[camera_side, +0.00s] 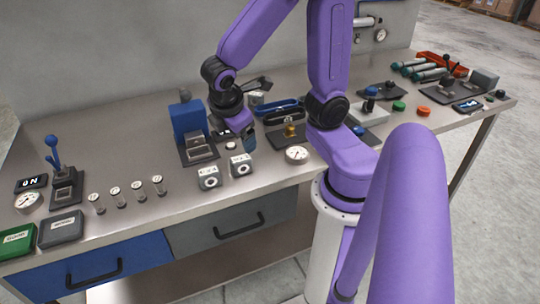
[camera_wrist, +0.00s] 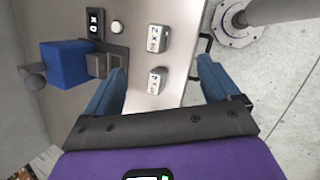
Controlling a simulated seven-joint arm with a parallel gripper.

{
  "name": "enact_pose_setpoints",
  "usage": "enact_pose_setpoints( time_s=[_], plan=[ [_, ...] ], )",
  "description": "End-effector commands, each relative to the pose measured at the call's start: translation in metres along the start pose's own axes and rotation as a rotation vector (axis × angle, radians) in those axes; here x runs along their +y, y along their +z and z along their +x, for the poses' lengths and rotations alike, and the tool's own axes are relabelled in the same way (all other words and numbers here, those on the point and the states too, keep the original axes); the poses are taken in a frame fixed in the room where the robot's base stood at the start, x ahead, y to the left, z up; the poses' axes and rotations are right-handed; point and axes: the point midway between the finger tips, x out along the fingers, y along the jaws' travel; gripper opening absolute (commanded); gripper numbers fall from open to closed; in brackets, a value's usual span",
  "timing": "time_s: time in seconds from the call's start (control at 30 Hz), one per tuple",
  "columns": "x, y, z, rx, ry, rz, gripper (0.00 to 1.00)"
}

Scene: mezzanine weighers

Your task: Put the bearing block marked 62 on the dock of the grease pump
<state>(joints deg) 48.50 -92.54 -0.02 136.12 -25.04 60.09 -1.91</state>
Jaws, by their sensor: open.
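Two small pale grey bearing blocks stand side by side near the bench's front edge, a left one (camera_side: 208,177) and a right one (camera_side: 241,165). In the wrist view they are the lower block (camera_wrist: 156,81) and the upper block (camera_wrist: 157,38); their printed marks are too small to read surely. The blue pump body (camera_side: 188,119) stands behind them, with a grey dock (camera_side: 200,151) at its front. The dock also shows in the wrist view (camera_wrist: 102,65) and looks empty. My gripper (camera_side: 242,143) is open and empty above the bench, its fingers either side of the lower block in the wrist view.
A dark display (camera_wrist: 95,24) and a white button (camera_wrist: 116,27) sit beside the pump. A round gauge (camera_side: 297,155) lies to the right of the blocks. Several small cylinders (camera_side: 137,190) stand to the left. A blue tray (camera_side: 284,107) lies behind my gripper.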

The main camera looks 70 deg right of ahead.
Motion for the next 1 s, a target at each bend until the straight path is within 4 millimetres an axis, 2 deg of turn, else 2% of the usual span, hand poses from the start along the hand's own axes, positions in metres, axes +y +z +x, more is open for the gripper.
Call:
enact_pose_setpoints(
  time_s=[0.03,0.1,0.2,0.33,0.37,0.4,0.87,1.0],
  plan=[
    [-0.023,-0.003,-0.011,0.08,-0.038,-0.002,0.89],
    [-0.051,-0.006,-0.024,0.169,-0.099,-0.004,0.89],
    [-0.085,-0.006,-0.038,0.266,-0.182,-0.009,0.89],
    [-0.112,-0.003,-0.051,0.341,-0.259,-0.015,0.89],
    [-0.116,-0.002,-0.052,0.349,-0.269,-0.016,0.82],
    [-0.12,-0.002,-0.054,0.358,-0.281,-0.016,0.81],
    [-0.123,-0.002,-0.055,0.365,-0.292,-0.015,0.81],
    [-0.114,-0.008,-0.057,0.359,-0.301,0.04,0.81]
  ],
)
